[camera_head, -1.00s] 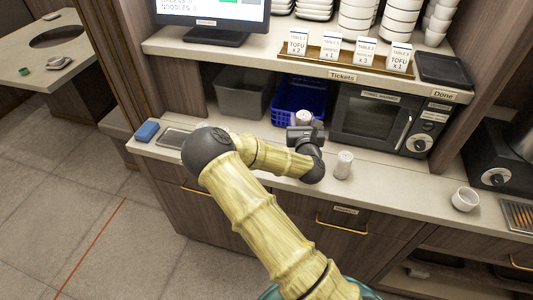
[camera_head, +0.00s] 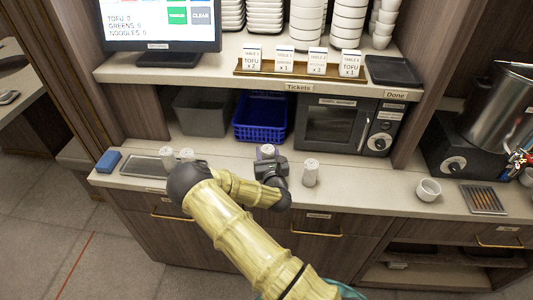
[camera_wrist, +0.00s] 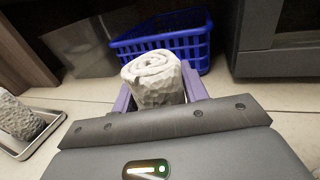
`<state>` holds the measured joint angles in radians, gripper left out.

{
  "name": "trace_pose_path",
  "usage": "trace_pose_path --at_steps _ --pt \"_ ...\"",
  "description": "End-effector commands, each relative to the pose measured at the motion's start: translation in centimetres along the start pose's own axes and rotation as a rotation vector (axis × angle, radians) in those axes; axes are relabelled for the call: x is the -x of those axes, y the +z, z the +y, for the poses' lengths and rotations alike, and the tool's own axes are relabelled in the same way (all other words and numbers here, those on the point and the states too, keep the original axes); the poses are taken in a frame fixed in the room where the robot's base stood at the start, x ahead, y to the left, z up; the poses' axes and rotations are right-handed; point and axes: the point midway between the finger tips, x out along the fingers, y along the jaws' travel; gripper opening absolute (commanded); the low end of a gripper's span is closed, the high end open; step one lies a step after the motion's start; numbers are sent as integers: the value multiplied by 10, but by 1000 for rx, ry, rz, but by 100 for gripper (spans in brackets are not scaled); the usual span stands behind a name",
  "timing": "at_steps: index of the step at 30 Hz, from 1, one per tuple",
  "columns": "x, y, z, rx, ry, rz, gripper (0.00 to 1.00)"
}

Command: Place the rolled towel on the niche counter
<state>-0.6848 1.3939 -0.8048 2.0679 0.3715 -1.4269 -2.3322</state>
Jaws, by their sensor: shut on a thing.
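My gripper (camera_head: 268,160) is shut on a white rolled towel (camera_head: 267,150). In the wrist view the towel (camera_wrist: 153,80) is upright, its spiral end up, between the purple fingers of my gripper (camera_wrist: 158,88). It is over the niche counter (camera_head: 360,180), in front of the blue basket (camera_head: 260,120). I cannot tell whether its base touches the counter. Another rolled towel (camera_head: 310,172) stands on the counter just right of my gripper. Two more rolled towels (camera_head: 186,154) are at a metal tray (camera_head: 145,166) on the left, partly hidden by my arm.
A grey bin (camera_head: 203,112) and a microwave (camera_head: 340,125) stand at the back of the niche, under the ticket shelf (camera_head: 220,75). A blue sponge (camera_head: 108,161) lies at the left end. A white cup (camera_head: 428,189) stands right. The counter between standing towel and cup is clear.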

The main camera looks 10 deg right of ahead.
Motion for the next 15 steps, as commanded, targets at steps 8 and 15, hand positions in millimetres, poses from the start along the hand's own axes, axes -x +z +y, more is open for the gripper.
trace_pose_path --at_steps 8,15 --pt "0 -8 -8 0 -13 -1 21" --pt "0 -9 -3 0 -5 0 60"
